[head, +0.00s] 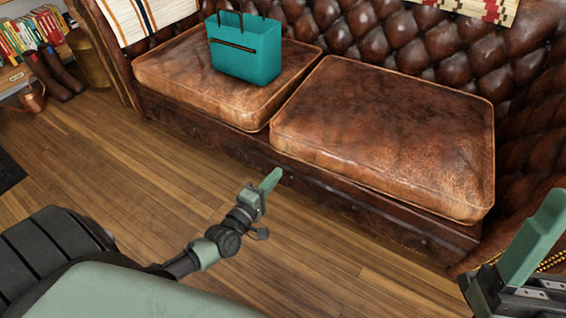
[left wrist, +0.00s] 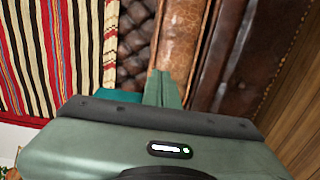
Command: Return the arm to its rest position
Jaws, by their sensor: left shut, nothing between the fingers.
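My left gripper (head: 271,180) extends over the wooden floor in front of the sofa in the head view. Its fingers are together and hold nothing. In the left wrist view its closed green fingers (left wrist: 163,88) point toward the sofa. My right gripper (head: 534,238) is at the lower right edge of the head view, partly cut off. One green finger shows, so I cannot tell how far apart its fingers are.
A brown leather sofa (head: 390,135) fills the back. A teal bag (head: 245,55) stands on its left cushion. Boots (head: 55,75), a copper can (head: 32,97) and books (head: 30,35) are at the upper left. The wooden floor (head: 130,170) is clear at left.

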